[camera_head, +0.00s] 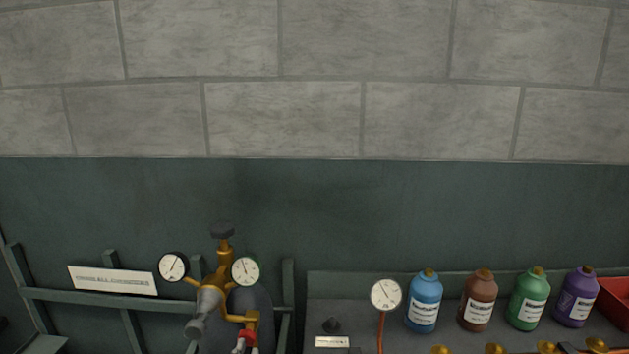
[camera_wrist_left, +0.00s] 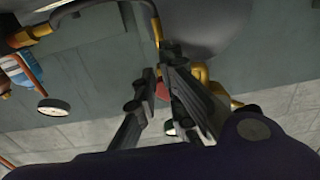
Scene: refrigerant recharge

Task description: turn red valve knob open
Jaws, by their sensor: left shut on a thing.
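The red valve knob (camera_head: 246,337) shows at the bottom of the head view, low on the brass regulator (camera_head: 222,280) and partly cut off by the picture edge. In the left wrist view the red knob (camera_wrist_left: 162,91) shows as a small red patch between the dark fingers of my left gripper (camera_wrist_left: 161,68). The left gripper is shut on it, and the fingers hide most of the knob. My right gripper is in neither view.
Two round gauges (camera_head: 172,267) flank the regulator in front of a dark cylinder. A bench to the right holds another gauge (camera_head: 386,294), blue (camera_head: 424,303), brown (camera_head: 478,302), green (camera_head: 529,301) and purple (camera_head: 576,299) bottles, and a red bin (camera_head: 614,303). A wall stands behind.

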